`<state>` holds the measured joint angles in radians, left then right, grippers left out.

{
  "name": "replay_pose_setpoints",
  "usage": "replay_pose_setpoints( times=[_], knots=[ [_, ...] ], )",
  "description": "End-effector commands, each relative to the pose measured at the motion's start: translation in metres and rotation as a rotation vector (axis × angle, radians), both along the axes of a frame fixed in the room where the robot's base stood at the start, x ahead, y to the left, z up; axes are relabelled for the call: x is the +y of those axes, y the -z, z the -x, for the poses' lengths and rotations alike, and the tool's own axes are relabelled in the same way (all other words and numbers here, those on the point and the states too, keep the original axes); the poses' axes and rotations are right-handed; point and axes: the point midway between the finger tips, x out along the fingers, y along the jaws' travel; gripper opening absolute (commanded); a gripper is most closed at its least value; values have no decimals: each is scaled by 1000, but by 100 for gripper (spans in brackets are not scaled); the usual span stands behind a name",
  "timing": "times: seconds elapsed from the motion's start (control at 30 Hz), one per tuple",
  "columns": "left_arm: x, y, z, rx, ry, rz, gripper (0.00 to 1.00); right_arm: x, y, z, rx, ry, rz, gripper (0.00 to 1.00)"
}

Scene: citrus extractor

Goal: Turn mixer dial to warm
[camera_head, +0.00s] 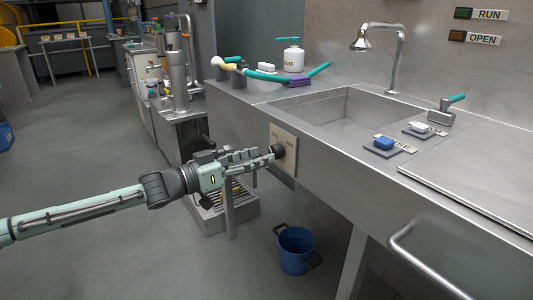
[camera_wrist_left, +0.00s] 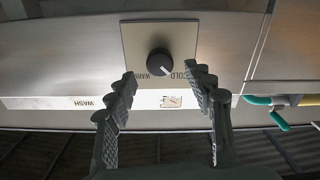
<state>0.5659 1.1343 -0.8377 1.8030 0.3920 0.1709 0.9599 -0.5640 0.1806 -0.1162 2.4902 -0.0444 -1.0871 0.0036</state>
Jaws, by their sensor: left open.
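The mixer dial (camera_wrist_left: 160,63) is a round black knob with a white pointer mark, on a pale square plate (camera_wrist_left: 133,42) lettered WARM and COLD. In the left wrist view the lettering is upside down, with WARM left and COLD right. The pointer slants to the lower right, toward the COLD side. In the head view the dial (camera_head: 278,151) sits on the sink's front panel. My left gripper (camera_head: 268,156) is open right at the dial, its fingertips on either side in the wrist view. Contact cannot be told. My right gripper is not in view.
The steel sink counter (camera_head: 330,165) extends right, with a tap (camera_head: 400,55) and a blue block (camera_head: 384,143) on top. A blue bucket (camera_head: 296,250) stands on the floor below. A bar handle (camera_head: 425,262) juts out at the lower right. Floor at left is open.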

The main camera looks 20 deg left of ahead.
Motion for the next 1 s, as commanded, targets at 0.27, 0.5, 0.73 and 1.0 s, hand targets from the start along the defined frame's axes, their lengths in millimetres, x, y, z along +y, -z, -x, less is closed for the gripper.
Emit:
replay_pose_setpoints(
  times=[0.27, 0.5, 0.73, 1.0],
  knots=[
    [-16, 0, -21, 0, -1, 0, 53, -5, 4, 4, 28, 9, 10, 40],
    [-17, 0, -22, 0, -1, -2, 53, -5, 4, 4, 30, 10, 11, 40],
    [-17, 1, -22, 0, -1, -2, 28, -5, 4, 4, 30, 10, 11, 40],
    [-17, 0, -21, 0, -1, -2, 3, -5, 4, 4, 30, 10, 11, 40]
  ],
)
